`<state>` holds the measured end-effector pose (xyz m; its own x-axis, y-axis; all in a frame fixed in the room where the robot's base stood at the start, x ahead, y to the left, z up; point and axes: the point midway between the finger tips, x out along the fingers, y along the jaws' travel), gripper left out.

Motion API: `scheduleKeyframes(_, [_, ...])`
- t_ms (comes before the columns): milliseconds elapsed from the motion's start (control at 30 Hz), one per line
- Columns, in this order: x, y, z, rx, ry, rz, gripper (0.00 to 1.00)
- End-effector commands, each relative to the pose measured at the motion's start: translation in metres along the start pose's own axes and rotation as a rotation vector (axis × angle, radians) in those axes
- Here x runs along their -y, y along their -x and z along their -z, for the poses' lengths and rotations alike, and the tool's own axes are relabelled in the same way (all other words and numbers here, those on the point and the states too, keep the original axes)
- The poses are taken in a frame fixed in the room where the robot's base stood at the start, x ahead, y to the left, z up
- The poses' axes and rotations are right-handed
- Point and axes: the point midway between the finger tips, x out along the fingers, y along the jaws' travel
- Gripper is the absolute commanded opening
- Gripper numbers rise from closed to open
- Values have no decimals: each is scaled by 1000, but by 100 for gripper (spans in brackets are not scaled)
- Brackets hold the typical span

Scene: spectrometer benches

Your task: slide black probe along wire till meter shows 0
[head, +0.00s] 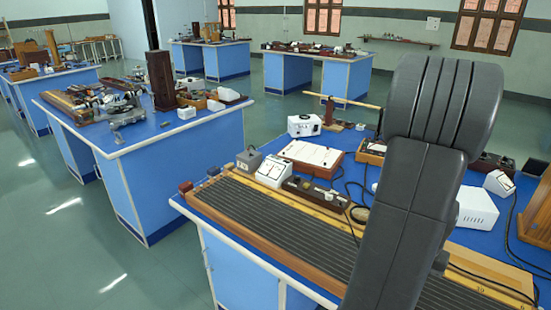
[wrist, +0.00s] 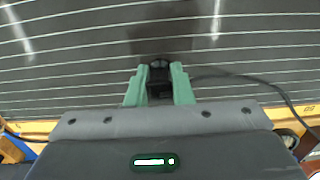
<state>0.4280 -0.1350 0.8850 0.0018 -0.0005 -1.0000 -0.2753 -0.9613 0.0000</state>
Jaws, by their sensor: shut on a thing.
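In the wrist view my gripper (wrist: 159,82) has its two green fingers closed on the black probe (wrist: 159,72), a small dark piece between the fingertips. A dark cable runs from it to the right. The probe is over the dark board with several pale parallel wires (wrist: 80,72); I cannot tell whether it touches a wire. In the head view the wire board (head: 290,225) lies along the front of the near bench, and my arm hides my gripper and the probe. A small white meter (head: 272,170) stands behind the board; its reading is too small to make out.
Behind the board are a grey box (head: 249,160), a white-topped wooden box (head: 310,155), a white case (head: 304,125) and loose black cables. A white box (head: 477,208) stands at the right. A yellow scale strip (head: 330,200) edges the board.

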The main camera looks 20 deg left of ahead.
Motion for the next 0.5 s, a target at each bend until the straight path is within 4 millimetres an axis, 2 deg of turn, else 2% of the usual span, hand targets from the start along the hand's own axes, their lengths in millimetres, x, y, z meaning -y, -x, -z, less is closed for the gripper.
scheduleKeyframes(67, [0, -4, -3, 11, -1, 1, 0])
scheduleKeyframes(100, [0, -4, -3, 11, -1, 1, 26])
scheduleKeyframes(200, [0, -3, -2, 8, -1, 0, 46])
scheduleKeyframes(500, [0, 0, -1, 2, 0, 0, 46])
